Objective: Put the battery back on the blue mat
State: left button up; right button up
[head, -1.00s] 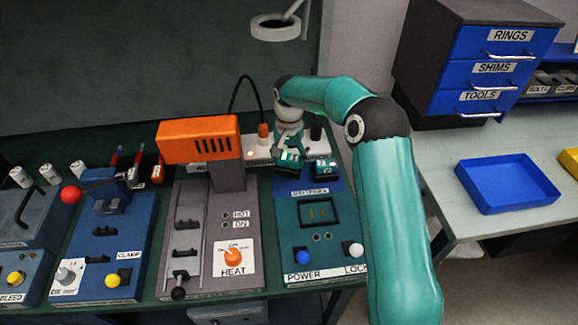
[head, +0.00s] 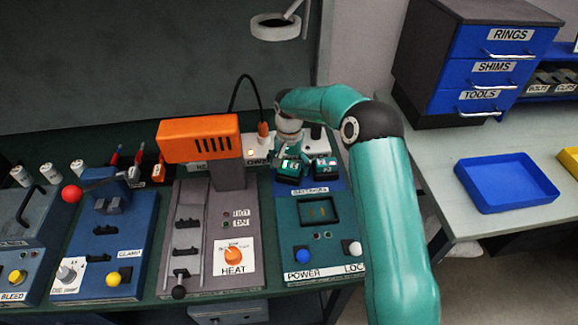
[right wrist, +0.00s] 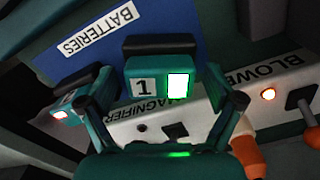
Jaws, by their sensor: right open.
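The battery marked 1, a teal block with a dark end and a green light, shows in the right wrist view (right wrist: 146,88) and in the head view (head: 290,168). It is at the blue mat (right wrist: 75,35), which carries a BATTERIES label; whether it rests fully on the mat is hard to tell. My right gripper (right wrist: 165,100) is open, with its fingers on either side of this battery and a gap visible on the right. A second battery (head: 325,168), with a red light, stands beside it. My left gripper is not in view.
A white power strip (right wrist: 285,88) with plugs lies close behind the batteries. The station with the blue POWER button (head: 303,256) is in front of the mat. The orange heater (head: 198,140) stands to the left, close to my right gripper.

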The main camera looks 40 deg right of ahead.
aim_at(289, 165)
jog(key=shift+r, duration=0.1)
notch_tip(289, 165, up, 12)
jog(key=shift+b, duration=0.3)
dwell(0.6)
